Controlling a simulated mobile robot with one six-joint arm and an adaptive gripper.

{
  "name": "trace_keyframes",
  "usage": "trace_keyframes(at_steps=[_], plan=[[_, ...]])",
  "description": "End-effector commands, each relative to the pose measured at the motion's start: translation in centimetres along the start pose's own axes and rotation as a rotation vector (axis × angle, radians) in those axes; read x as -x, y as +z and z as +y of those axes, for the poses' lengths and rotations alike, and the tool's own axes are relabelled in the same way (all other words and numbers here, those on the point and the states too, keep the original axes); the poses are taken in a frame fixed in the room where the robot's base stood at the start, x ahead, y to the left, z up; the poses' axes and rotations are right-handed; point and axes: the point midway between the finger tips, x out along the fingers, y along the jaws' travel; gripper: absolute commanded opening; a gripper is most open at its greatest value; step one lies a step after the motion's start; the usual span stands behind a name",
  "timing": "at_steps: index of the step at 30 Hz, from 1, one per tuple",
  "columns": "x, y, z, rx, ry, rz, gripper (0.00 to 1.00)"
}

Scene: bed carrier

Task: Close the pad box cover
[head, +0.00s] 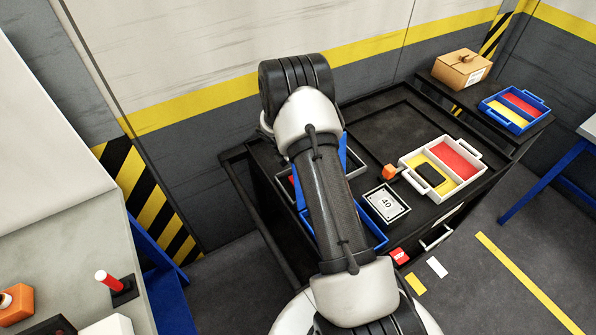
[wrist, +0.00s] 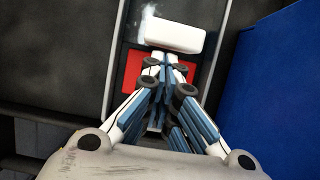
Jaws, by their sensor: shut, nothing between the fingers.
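My gripper (wrist: 167,64) is shut and empty in the wrist view, its fingertips above or against a red patch (wrist: 131,71) and just below a white block (wrist: 175,36). I cannot tell whether they touch. A large blue panel (wrist: 272,85), perhaps the pad box cover, fills the right side of the wrist view. In the head view my arm hides my gripper and most of the box. Blue parts show beside the arm, a raised one (head: 342,152) and a rim (head: 377,241) lower right. I cannot tell the cover's exact angle.
A cardboard box (head: 459,71) and blue tray (head: 493,116) stand far right.

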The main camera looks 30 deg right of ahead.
Motion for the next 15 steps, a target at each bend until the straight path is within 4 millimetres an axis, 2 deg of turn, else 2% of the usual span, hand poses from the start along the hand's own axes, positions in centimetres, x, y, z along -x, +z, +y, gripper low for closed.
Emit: trace_keyframes(at_steps=[9,15], plan=[[-0.1,0.3,0.0,-0.002,-0.001,0.000,0.00],[-1.1,3.2,0.0,-0.007,-0.002,-0.001,0.00]])
